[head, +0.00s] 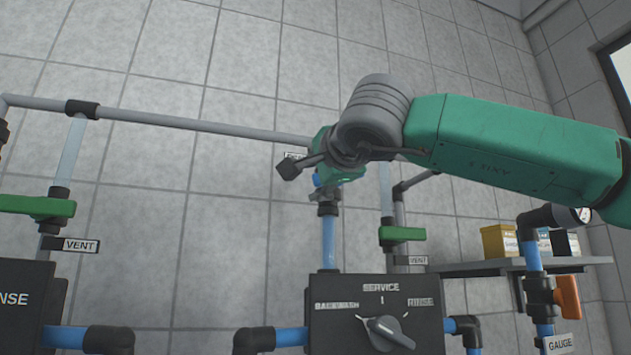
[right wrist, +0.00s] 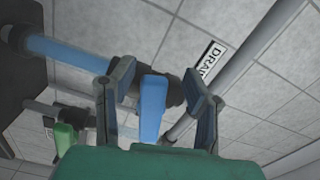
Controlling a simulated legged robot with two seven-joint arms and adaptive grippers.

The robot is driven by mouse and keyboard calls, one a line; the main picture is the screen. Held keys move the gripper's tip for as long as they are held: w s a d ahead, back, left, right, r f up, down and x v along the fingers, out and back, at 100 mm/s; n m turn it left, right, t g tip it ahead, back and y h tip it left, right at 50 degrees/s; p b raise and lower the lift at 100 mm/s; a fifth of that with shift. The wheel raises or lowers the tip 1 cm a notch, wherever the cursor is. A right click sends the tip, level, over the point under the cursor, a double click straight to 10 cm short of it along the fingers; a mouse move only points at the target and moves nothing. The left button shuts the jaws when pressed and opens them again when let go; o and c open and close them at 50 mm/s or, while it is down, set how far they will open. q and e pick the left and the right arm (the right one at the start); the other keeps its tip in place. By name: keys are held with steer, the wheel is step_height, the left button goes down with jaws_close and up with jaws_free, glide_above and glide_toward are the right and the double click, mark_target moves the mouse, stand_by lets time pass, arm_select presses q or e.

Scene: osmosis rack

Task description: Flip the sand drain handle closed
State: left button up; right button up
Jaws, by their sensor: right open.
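The drain handle, a blue lever (right wrist: 152,108), shows in the right wrist view on a dark valve body (right wrist: 178,92) beside a DRAIN label (right wrist: 212,62). My right gripper (right wrist: 162,82) is open, with one finger on each side of the blue lever. Gaps show between the lever and both fingers, so it does not look gripped. In the head view my right gripper (head: 318,176) is at the top of a vertical blue pipe (head: 328,240). It hides most of the valve and lever there. My left gripper is in neither view.
Green vent handles (head: 402,234) (head: 38,206) stand on either side. Below is a dark box with a selector knob (head: 388,332). A grey pipe (head: 200,126) runs behind the gripper. A shelf with small boxes (head: 498,242) and an orange valve handle (head: 568,298) are at right.

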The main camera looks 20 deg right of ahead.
steer(key=shift+s, duration=0.1)
steer(key=s, duration=1.1)
steer(key=shift+s, duration=0.3)
